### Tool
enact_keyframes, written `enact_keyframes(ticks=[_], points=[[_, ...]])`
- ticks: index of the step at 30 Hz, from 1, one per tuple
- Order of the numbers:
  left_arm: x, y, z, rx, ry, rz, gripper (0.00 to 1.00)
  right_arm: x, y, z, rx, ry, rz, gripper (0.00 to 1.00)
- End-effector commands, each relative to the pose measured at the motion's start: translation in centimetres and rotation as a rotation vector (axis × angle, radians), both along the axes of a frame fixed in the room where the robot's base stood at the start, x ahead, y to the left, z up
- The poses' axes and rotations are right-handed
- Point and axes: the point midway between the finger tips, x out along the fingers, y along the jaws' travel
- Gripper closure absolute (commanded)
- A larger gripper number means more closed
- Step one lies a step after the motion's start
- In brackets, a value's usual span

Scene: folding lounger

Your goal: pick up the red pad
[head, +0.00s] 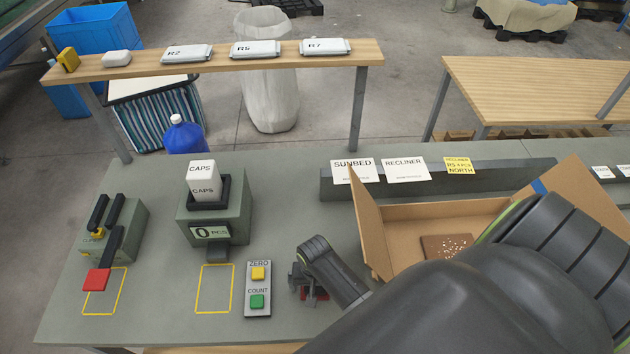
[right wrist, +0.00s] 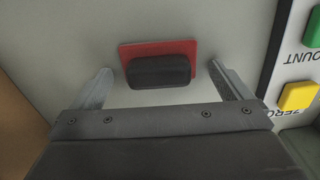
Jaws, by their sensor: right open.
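A red pad (right wrist: 133,52) with a black block-shaped grip (right wrist: 160,70) on top lies flat on the grey bench in the right wrist view. My right gripper (right wrist: 160,74) is open, with one finger on each side of the black grip and a gap at both sides. In the head view a bit of the red pad (head: 319,295) shows below my right gripper (head: 302,283); the rest is hidden by it. I cannot tell the height of the fingertips exactly. My left gripper is not in view.
A button box (head: 258,306) with yellow and green buttons stands close left of the gripper. An open cardboard box (head: 372,228) is to the right. Farther left are a CAPS dispenser (head: 213,222) and a device with a red-ended lever (head: 96,280).

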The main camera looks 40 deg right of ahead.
Motion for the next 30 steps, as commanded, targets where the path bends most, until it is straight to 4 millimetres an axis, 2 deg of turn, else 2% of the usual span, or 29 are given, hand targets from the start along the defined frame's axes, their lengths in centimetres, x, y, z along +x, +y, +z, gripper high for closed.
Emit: enact_keyframes(ticks=[4,15,25,30], points=[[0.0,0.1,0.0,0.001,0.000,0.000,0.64,0.0,0.0,0.0,-0.001,-0.001,0.000,0.03],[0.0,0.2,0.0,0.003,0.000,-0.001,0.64,0.0,0.0,0.0,-0.001,-0.001,0.000,0.51],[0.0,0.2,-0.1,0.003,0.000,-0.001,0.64,0.0,0.0,0.2,0.000,-0.002,0.000,0.51],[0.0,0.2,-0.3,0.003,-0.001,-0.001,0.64,0.1,0.0,1.1,0.000,-0.004,0.000,0.51]])
